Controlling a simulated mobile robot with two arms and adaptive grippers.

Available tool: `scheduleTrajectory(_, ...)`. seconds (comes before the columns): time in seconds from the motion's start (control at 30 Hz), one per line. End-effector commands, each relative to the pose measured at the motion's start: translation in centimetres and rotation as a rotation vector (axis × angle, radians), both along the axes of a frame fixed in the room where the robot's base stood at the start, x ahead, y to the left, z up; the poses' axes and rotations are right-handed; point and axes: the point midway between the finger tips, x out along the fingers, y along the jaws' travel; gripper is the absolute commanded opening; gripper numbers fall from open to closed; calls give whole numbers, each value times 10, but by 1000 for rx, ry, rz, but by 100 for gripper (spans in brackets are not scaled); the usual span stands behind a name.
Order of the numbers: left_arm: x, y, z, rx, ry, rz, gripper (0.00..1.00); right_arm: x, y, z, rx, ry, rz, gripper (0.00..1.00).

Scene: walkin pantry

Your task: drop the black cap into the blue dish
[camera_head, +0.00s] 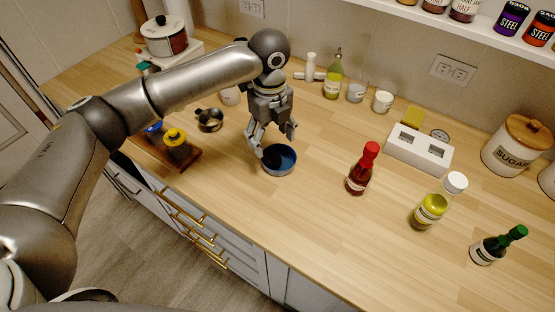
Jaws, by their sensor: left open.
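The blue dish (285,170) stands on the wooden counter near its front edge. A small dark shape, which looks like the black cap (271,156), lies inside it at the left; its outline is hard to make out against the dark inside. My left gripper (274,144) is open just above the dish, pointing down. One finger is by the dish's left rim and the other is above its far right side. Nothing shows held between the fingers. My right gripper is not in view.
A red-capped bottle (360,170) stands right of the dish, with a yellow oil bottle (431,208) and a green bottle (497,245) beyond. A wooden tray (187,159) with jars and a small dark metal cup (209,119) are at left. Counter between dish and red bottle is clear.

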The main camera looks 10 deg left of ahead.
Motion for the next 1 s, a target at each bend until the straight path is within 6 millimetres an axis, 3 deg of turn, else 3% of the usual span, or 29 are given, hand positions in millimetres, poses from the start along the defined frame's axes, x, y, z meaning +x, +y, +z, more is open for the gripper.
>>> scheduleTrajectory(0.17,1,-1,20,-2,-5,-1,67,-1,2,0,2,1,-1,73)
scheduleTrajectory(0.6,1,0,105,-2,-4,1,67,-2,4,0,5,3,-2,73)
scheduleTrajectory(0.8,0,0,119,-1,0,0,67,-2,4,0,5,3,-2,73)
scheduleTrajectory(1.0,0,0,120,-1,-1,0,67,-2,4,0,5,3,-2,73)
